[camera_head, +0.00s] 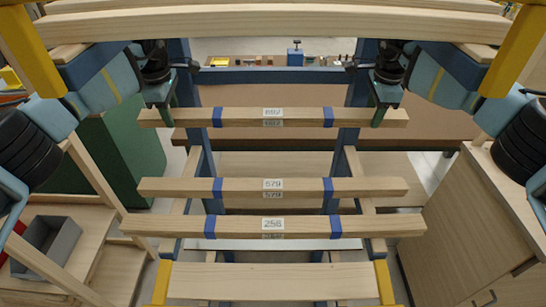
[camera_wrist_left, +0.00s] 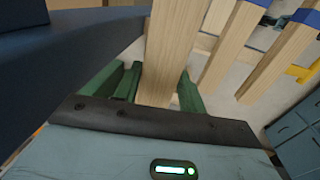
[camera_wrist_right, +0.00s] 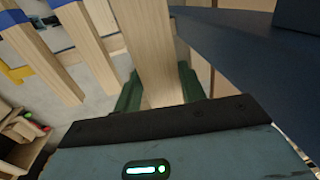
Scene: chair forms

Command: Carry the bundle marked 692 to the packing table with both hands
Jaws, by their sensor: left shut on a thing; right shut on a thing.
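The bundle marked 692 (camera_head: 300,117) is a long pale wooden bundle with two blue bands and a small, blurred white label. It lies level across the blue rack in the head view; I cannot tell whether it touches the rack. My left gripper (camera_head: 160,112) is shut on its left end, and my right gripper (camera_head: 382,110) is shut on its right end. In the left wrist view the bundle (camera_wrist_left: 168,50) passes between the green fingers (camera_wrist_left: 158,92). In the right wrist view the bundle (camera_wrist_right: 148,45) sits between the fingers (camera_wrist_right: 160,92). I cannot tell which surface is the packing table.
Bundles marked 579 (camera_head: 230,188) and 256 (camera_head: 330,225) lie nearer me on the rack. Blue uprights (camera_head: 357,95) stand just inside my grippers. A far bench (camera_head: 230,76) holds several small items. A green cabinet (camera_head: 120,150) stands left, a wooden cabinet (camera_head: 470,230) right.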

